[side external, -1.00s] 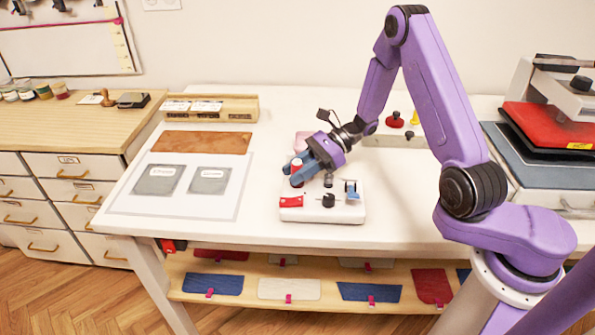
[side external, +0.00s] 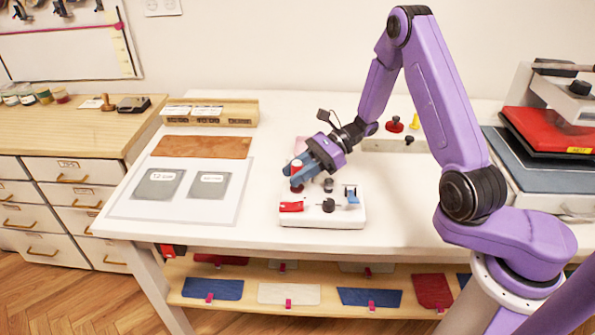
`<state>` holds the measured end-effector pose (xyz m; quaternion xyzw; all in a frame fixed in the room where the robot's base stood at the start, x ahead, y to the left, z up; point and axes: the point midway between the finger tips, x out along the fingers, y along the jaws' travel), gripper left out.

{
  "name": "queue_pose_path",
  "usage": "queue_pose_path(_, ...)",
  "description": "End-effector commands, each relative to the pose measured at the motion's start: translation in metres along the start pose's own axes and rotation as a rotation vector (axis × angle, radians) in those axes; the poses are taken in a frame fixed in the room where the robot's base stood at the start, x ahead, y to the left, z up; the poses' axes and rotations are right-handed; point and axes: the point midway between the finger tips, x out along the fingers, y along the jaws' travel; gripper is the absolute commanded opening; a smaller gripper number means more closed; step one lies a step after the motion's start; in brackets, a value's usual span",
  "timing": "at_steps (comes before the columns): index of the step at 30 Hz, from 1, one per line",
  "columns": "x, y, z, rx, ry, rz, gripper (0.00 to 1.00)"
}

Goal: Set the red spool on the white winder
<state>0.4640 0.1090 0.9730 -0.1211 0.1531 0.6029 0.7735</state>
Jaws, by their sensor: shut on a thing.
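The white winder (side external: 330,219) stands on the white table, with a red part at its front left, a black knob and a small blue part at its right. My gripper (side external: 292,169) is over the winder's back left and is shut on the red spool (side external: 297,184). I cannot tell whether the spool's base touches the winder.
A grey mat (side external: 237,205) with two dark labelled squares lies left of the winder. A brown board (side external: 203,147) and a wooden rack (side external: 235,109) are behind it. A pale holder (side external: 385,146) with red, yellow and black knobs stands at the back. A press (side external: 550,150) is at the right.

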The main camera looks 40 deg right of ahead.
Motion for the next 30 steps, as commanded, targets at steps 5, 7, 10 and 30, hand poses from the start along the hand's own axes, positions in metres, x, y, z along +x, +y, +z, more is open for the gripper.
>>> queue_pose_path(5,0.000,0.000,0.000,0.000,0.000,0.000,0.01)
queue_pose_path(7,0.000,0.000,0.000,0.000,0.000,0.000,0.01)
queue_pose_path(10,0.000,0.000,-0.001,0.000,0.000,0.000,0.01)
queue_pose_path(30,0.004,0.000,-0.011,0.000,0.000,-0.001,0.01)
